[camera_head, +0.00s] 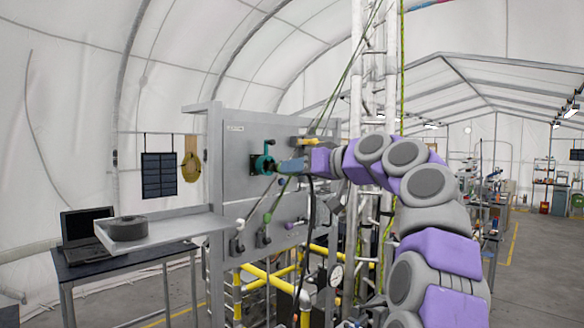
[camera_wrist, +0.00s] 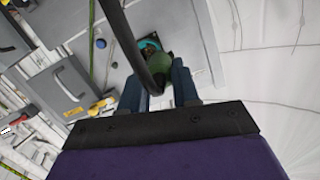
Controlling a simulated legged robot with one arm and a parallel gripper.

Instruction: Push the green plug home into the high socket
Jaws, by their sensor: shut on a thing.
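The high socket (camera_head: 258,165) is a teal ring on a dark square plate, on the upper part of the grey panel (camera_head: 232,190). It also shows in the wrist view (camera_wrist: 149,45), partly hidden behind the plug. The green plug (camera_wrist: 157,64) is between my gripper's two blue-grey fingers and lines up with the teal ring. I cannot tell how deep it sits in it. A thick black cable (camera_wrist: 132,45) runs from the plug across the wrist view. My gripper (camera_head: 284,167) is shut on the plug, reaching in from the right, close to the panel.
Levers with coloured knobs (camera_head: 267,217) stick out of the panel below the socket. A grey shelf (camera_head: 170,229) holding a dark round object juts out at left. A laptop (camera_head: 85,226) stands on a table. White tower poles (camera_head: 357,100) and yellow pipes (camera_head: 265,282) stand close by.

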